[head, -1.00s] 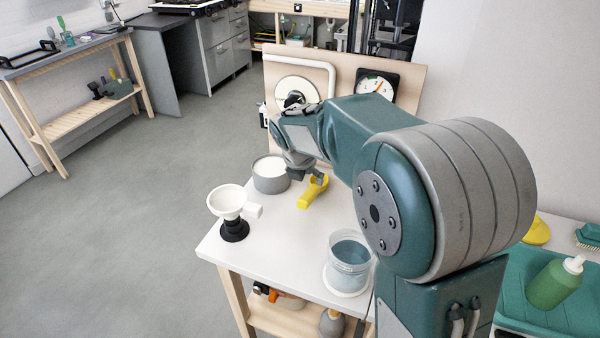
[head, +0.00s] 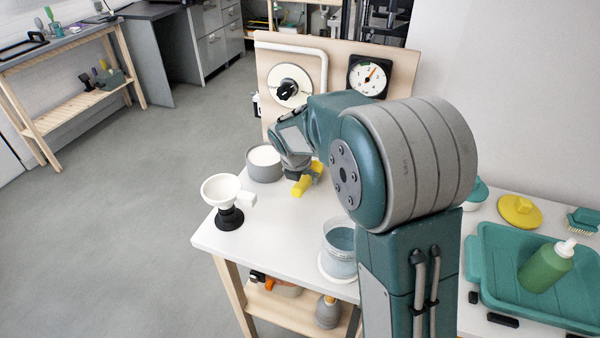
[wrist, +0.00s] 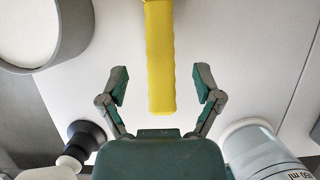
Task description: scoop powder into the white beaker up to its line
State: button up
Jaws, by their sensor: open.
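The yellow scoop (head: 302,187) lies on the white table; its handle shows in the wrist view (wrist: 160,60). My gripper (wrist: 161,84) is open, one finger on each side of the handle with gaps, and holds nothing. In the head view my gripper partly covers the scoop. A grey tub (head: 264,170) of white powder (head: 264,155) stands just left of it. A clear beaker with bluish-grey contents (head: 340,255) stands nearer; printed ml marks show in the wrist view (wrist: 265,155). I cannot tell whether this is the white beaker; its fill line is not readable.
A white funnel-like cup (head: 221,188) sits on a black stand (head: 230,217) at the table's left edge. A panel with a dial gauge (head: 368,76) and a round knob plate (head: 289,86) stands behind. A green tray with a bottle (head: 546,267) is at right. The table's middle is clear.

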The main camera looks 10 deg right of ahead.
aim_at(303, 180)
jog(key=shift+x, duration=2.35)
grip_shut()
jog(key=shift+r, duration=3.55)
